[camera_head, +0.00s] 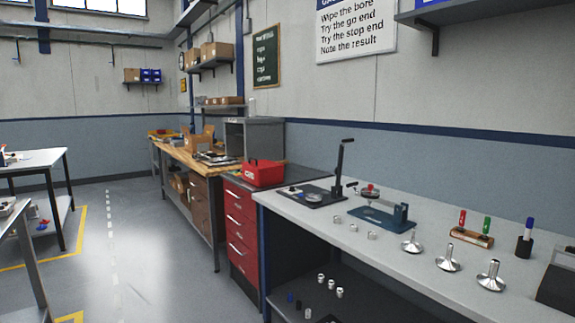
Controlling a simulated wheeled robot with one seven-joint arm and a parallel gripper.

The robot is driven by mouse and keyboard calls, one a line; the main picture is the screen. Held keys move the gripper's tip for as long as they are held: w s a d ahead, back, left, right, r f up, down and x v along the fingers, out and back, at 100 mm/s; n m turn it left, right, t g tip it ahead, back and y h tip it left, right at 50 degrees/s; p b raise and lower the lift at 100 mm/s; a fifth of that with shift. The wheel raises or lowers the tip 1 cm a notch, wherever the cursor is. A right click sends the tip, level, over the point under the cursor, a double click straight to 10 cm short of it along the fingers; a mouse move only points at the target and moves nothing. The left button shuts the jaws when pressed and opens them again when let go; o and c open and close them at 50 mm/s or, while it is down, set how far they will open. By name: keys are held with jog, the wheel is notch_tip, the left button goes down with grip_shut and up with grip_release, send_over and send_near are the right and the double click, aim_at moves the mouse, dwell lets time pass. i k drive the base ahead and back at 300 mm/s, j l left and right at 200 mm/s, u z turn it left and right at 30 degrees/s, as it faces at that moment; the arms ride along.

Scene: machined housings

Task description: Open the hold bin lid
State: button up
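A red box (263,174) with a small pale marking on its front sits on the dark top of the red drawer cabinet, near the middle of the view. It is the likeliest hold bin, but its marking is too small to read. Its top looks covered, with a small raised part at the upper left; I cannot make out the lid's edge clearly. My gripper is not in view, so its place relative to the box does not show.
The red drawer cabinet (241,232) stands between a wooden bench (189,161) and a light grey bench (445,255). A black lever press (340,172), a blue fixture (383,217) and several metal parts occupy the grey bench. The floor (145,255) at left is clear.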

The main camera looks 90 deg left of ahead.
aim_at(264, 164)
jog(key=u, duration=3.35)
jog(key=i+j, duration=0.25)
jog(key=i+u, duration=0.05)
jog(key=i, duration=0.05)
